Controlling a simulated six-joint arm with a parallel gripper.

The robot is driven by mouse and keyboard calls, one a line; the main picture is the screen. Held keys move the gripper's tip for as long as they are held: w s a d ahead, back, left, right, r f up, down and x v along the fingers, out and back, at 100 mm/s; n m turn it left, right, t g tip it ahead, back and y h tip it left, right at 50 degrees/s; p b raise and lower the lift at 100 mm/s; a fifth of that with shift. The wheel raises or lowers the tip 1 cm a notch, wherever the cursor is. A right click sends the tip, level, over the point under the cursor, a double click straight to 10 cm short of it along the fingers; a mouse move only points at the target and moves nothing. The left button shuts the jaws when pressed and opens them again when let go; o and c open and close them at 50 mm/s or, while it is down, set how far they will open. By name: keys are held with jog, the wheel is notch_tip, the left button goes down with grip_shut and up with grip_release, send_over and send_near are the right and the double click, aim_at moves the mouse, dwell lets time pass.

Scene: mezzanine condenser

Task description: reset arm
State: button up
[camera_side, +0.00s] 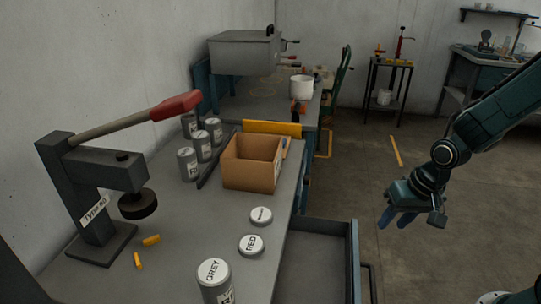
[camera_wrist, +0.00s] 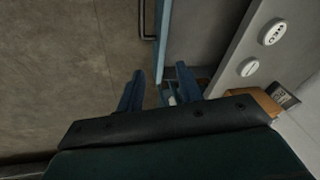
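My gripper (camera_side: 398,218) hangs from my arm on the right, over the open floor and to the right of the workbench. In the wrist view its two blue fingers (camera_wrist: 159,72) stand apart with nothing held between them. It is clear of the open drawer (camera_side: 318,262) and of everything on the bench.
The bench (camera_side: 180,245) carries a lever press (camera_side: 90,195), a cardboard box (camera_side: 252,162), a can marked GREY (camera_side: 214,284), a lid marked RED (camera_side: 251,245), another lid (camera_side: 261,216) and several grey cans (camera_side: 202,146). The drawer juts out. Floor (camera_side: 450,260) around my gripper looks free.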

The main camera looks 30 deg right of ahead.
jog(key=s+r+n+t, duration=0.1)
jog(key=s+r+n, duration=0.1)
jog(key=s+r, duration=0.4)
jog(key=s+a+r+n+t, duration=0.1)
jog(key=s+r+n, duration=0.2)
jog(key=r, duration=1)
jog(key=s, duration=0.2)
jog(key=shift+s+t+h, duration=0.4)
